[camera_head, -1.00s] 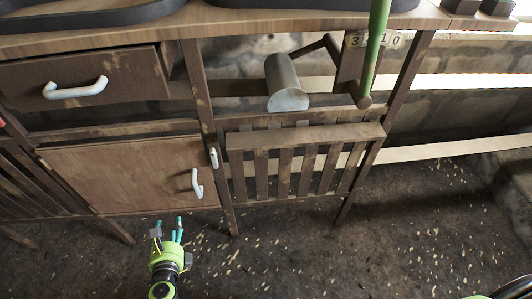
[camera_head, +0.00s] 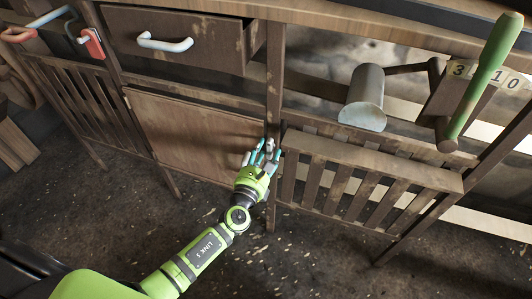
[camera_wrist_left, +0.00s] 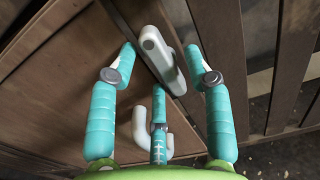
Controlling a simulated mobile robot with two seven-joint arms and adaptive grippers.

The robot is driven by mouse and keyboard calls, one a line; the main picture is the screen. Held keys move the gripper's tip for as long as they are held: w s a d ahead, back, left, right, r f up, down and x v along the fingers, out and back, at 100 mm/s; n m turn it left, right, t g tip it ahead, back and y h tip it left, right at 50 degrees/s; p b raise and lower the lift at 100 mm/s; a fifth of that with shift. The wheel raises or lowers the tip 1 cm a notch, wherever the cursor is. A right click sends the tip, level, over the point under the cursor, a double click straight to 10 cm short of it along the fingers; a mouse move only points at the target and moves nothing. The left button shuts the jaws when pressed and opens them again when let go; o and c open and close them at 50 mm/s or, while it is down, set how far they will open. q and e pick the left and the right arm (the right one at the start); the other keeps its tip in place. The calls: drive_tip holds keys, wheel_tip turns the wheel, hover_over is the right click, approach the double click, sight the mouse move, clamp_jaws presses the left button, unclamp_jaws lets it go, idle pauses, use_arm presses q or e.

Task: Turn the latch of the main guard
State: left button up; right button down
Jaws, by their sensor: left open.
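The latch (camera_wrist_left: 163,58) is a pale grey-white bar with a round pivot at one end, at the edge between the brown wooden door panel (camera_head: 190,130) and the post (camera_head: 274,75). In the head view my left gripper's fingers mostly hide it. My left gripper (camera_head: 262,147) is open at the latch, its teal fingers spread. In the left wrist view two fingers stand either side of the latch and the third is below it. I cannot tell whether any finger touches it. My right gripper is out of view.
A white door handle (camera_wrist_left: 138,132) sits close to the lower finger. A slatted wooden panel (camera_head: 365,180) stands right of the post. Above are a drawer (camera_head: 190,38), a grey cylinder on an arm (camera_head: 365,98) and a green-handled lever (camera_head: 490,70). The floor in front is clear.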

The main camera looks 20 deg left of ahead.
use_arm(q)
drive_tip(key=shift+c, duration=0.4)
clamp_jaws()
